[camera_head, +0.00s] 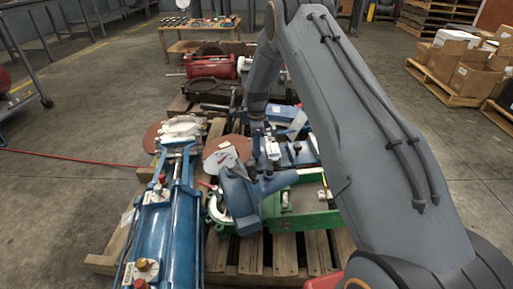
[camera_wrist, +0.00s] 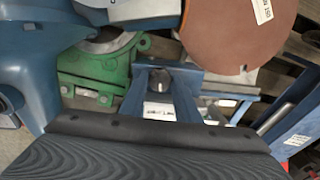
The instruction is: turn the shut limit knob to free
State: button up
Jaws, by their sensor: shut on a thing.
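The shut limit knob (camera_wrist: 160,78) is small and black. It sits on a blue bracket (camera_wrist: 186,100) near the middle of the wrist view, above a white label whose small print seems to read "SHUT LIM". No finger shows on the knob, and its setting is too small to read. My gripper (camera_head: 263,158) is over the middle of the pallet in the head view, its fingertips hard to make out. A wide dark ribbed thing with a black bar (camera_wrist: 150,150) fills the bottom of the wrist view, very near the camera. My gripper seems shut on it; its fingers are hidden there.
A blue rounded body (camera_wrist: 28,70) stands close on the left, with a green casting (camera_wrist: 95,68) beside it. A brown disc (camera_wrist: 235,35) is behind the knob. A long blue cylinder (camera_head: 165,235) lies on the pallet's left. Open floor (camera_head: 60,200) lies left of the pallet.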

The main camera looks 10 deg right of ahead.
jog(key=n+p, duration=0.1)
jog(key=n, duration=0.8)
jog(key=shift+w+g, duration=0.1)
jog(key=shift+g, duration=0.2)
jog(key=n, duration=0.4)
jog(key=shift+a+h+p, duration=0.1)
jog(key=shift+h+p, duration=0.2)
jog(key=shift+p, duration=0.1)
jog(key=n, duration=0.8)
jog(key=shift+a+n+h+p, duration=0.1)
jog(key=shift+n+h+p, duration=0.2)
jog(key=n, duration=0.4)
jog(key=shift+p, duration=0.3)
jog(key=n, duration=0.4)
jog(key=shift+h+p, duration=0.3)
jog(key=shift+a+n+p, duration=0.1)
jog(key=shift+n+p, duration=0.25)
jog(key=shift+n, duration=1.85)
